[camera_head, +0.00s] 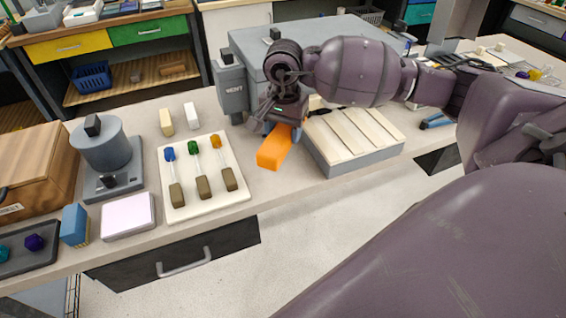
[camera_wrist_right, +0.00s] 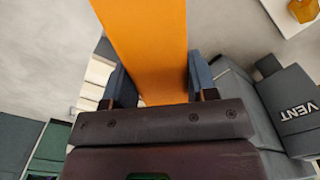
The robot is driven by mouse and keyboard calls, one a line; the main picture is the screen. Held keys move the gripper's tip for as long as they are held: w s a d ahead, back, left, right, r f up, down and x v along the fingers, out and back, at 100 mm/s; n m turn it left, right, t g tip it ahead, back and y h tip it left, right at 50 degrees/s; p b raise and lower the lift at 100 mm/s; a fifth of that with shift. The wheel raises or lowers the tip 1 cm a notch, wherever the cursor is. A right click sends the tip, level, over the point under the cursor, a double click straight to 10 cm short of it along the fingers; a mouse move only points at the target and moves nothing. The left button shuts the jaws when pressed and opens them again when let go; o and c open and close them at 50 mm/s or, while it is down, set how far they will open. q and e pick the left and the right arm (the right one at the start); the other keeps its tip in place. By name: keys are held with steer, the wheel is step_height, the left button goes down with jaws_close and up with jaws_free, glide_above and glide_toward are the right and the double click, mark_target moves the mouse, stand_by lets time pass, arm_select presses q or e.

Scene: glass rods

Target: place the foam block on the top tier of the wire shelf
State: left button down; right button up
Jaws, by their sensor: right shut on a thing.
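An orange block (camera_head: 271,152), which I take to be the foam block, is held over the bench by my right gripper (camera_head: 283,128). In the right wrist view the orange block (camera_wrist_right: 145,45) lies between the two blue-grey fingers of the right gripper (camera_wrist_right: 160,85), which are shut on it. Its near end points toward the front edge of the bench. I cannot tell whether it touches the bench top. My left gripper is not in view. No wire shelf is clearly visible; a few thin wires (camera_head: 73,296) show at the lower left corner below the bench.
A slatted box (camera_head: 355,135) stands just right of the block. A white board (camera_head: 205,203) with several coloured-tip rods lies to its left. A grey VENT unit (camera_head: 231,90) and a big grey box (camera_head: 300,45) stand behind. The bench front strip near the block is clear.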

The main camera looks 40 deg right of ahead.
mark_target(283, 173)
step_height(283, 173, down, 11)
steer(key=shift+r, duration=0.1)
stand_by(0.4)
steer(key=shift+f+b, duration=0.25)
steer(key=shift+b, duration=0.15)
steer(key=o, duration=1)
steer(key=shift+r, duration=0.1)
